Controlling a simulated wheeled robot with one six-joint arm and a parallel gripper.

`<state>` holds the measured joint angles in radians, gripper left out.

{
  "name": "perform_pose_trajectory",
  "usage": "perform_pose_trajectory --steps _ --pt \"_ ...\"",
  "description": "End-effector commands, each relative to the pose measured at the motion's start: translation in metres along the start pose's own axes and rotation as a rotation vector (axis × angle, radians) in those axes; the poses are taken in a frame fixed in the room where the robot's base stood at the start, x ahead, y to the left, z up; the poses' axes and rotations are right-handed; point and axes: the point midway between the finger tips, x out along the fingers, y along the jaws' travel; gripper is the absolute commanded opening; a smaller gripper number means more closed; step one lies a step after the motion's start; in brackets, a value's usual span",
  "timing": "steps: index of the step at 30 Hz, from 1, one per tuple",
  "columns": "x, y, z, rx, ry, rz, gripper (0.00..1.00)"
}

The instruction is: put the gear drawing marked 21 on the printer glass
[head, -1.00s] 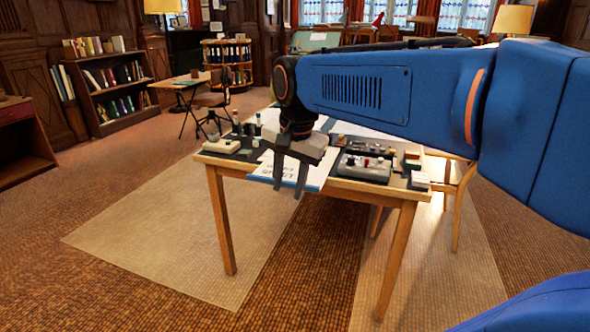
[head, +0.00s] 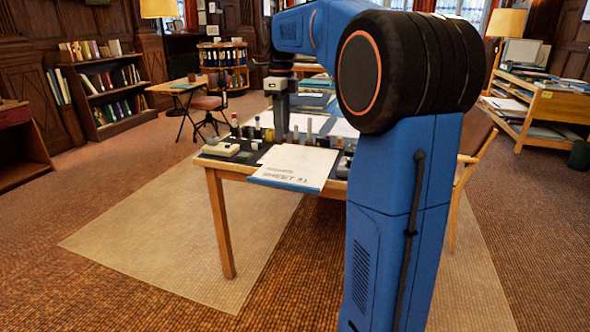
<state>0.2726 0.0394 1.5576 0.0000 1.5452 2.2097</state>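My gripper (head: 281,120) hangs fingers down over the rear part of the near table, behind a row of small bottles. Its fingers look like one dark shape, so I cannot tell whether they are open or hold anything. A white paper sheet (head: 297,163) on a blue-edged board lies at the table's front edge, with small upside-down writing I cannot read. More pale sheets (head: 310,123) lie farther back, partly hidden by my arm. I cannot make out a number 21 or a gear drawing, and I cannot identify the printer glass.
The wooden table (head: 216,220) holds several small bottles (head: 258,128) and a beige device (head: 221,149) at its left corner. My arm hides its right side. A wooden shelf unit (head: 540,105) stands at right, a chair (head: 209,101) at back left. The left floor is open.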

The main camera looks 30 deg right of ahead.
Motion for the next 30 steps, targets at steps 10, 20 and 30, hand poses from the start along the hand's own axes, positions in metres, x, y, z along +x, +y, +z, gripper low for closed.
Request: perform_pose_trajectory --steps 10,20,30 --pt "0.058 0.001 0.000 -0.002 0.001 0.002 0.34" --pt "0.108 0.002 0.000 -0.003 0.001 0.001 0.34" --pt "0.134 0.006 0.001 -0.004 0.001 0.001 0.34"
